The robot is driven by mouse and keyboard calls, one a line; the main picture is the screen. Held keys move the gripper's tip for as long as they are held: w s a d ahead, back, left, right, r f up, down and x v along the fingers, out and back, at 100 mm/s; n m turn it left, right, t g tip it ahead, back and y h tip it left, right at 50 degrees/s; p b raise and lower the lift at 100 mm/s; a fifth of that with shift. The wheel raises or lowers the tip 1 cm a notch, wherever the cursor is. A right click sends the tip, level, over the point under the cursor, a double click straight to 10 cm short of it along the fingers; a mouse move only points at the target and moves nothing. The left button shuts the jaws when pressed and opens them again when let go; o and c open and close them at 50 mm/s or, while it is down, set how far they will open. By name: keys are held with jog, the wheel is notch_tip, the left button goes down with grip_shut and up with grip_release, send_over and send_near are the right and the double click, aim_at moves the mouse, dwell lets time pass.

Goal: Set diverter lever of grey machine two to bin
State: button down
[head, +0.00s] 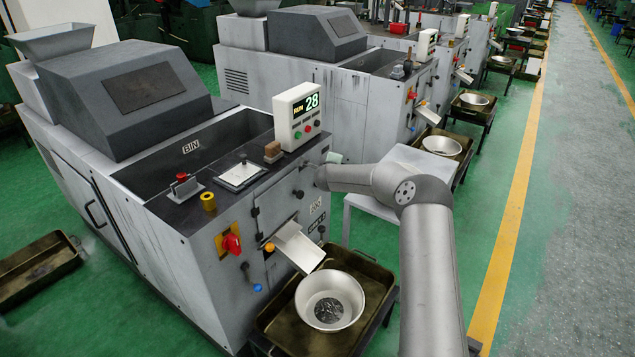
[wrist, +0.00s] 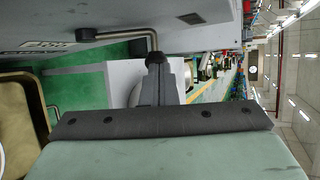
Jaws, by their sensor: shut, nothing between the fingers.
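The nearest grey machine (head: 120,200) has a display reading 28 and a small BIN label on its top. In the wrist view a bent metal lever (wrist: 120,35) comes off its face from a dark pivot and ends in a black knob (wrist: 156,58). My gripper (wrist: 155,70) is shut and empty, its dark fingers pointing at the knob. The fingertips overlap the knob in the picture; I cannot tell if they touch. In the head view my gripper (head: 333,158) is mostly hidden at the machine's right front corner. The lever is not clear there.
A chute (head: 299,245) slopes from the machine to a metal bowl (head: 330,321) in a brown tray (head: 368,272). Red knob (head: 232,243), yellow knob (head: 208,201) and display box (head: 298,112) stand close by. A pale table (head: 375,205) is behind my arm. More machines line the row.

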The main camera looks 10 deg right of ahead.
jog(key=shift+w+d, duration=0.15)
dwell(0.5)
jog(key=shift+r, duration=0.1)
jog(key=r+v, duration=0.1)
jog(key=v, duration=1.3)
jog(key=shift+d+b, duration=0.2)
jog(key=shift+b, duration=0.1)
jog(key=shift+w, duration=0.2)
